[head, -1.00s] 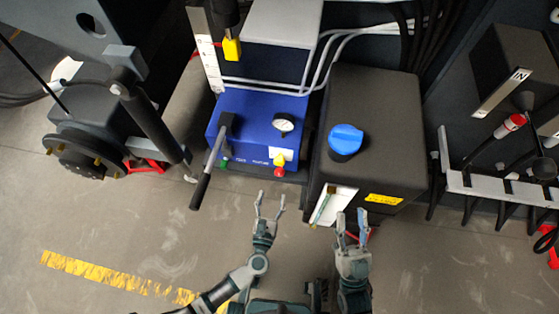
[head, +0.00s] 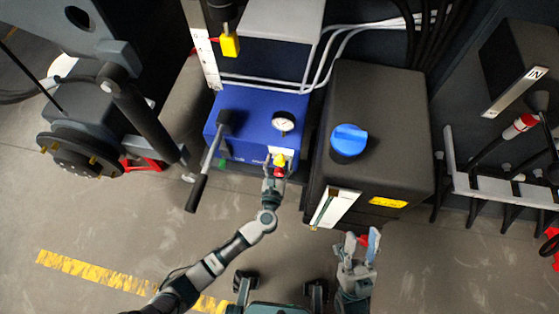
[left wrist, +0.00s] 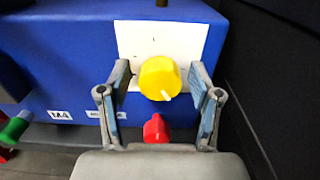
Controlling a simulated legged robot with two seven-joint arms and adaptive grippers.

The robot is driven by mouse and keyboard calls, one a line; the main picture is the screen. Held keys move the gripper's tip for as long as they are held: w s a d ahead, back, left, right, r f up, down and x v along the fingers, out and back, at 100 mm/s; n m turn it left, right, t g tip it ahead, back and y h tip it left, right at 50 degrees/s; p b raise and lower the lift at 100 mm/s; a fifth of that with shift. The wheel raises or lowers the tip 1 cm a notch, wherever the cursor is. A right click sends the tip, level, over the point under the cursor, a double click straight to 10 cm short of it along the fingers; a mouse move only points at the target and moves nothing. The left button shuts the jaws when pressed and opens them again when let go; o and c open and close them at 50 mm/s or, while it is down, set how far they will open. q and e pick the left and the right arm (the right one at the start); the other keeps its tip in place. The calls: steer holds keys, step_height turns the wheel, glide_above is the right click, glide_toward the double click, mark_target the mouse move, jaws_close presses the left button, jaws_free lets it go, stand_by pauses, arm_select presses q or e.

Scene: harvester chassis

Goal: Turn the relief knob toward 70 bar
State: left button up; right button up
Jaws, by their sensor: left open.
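A yellow knob (head: 279,159) with a pale pointer mark sits on a white plate on the front of the blue box (head: 250,115). In the left wrist view the yellow knob (left wrist: 160,78) lies between the two fingers of my left gripper (left wrist: 161,88), with a visible gap on each side. A red knob (left wrist: 157,129) is just below it, partly hidden by the gripper body. In the head view my left gripper (head: 278,166) is open at the knobs. My right gripper (head: 361,242) is open and empty, low in front of the black tank. Scale markings on the plate are not readable.
A round gauge (head: 284,122) is on top of the blue box. A black lever (head: 197,193) sticks out on its left. A black tank (head: 385,120) with a blue cap (head: 348,140) stands close on the right. The floor in front is clear.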

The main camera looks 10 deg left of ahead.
arm_select(q)
steer(key=c, duration=1.2)
steer(key=shift+o, duration=0.2)
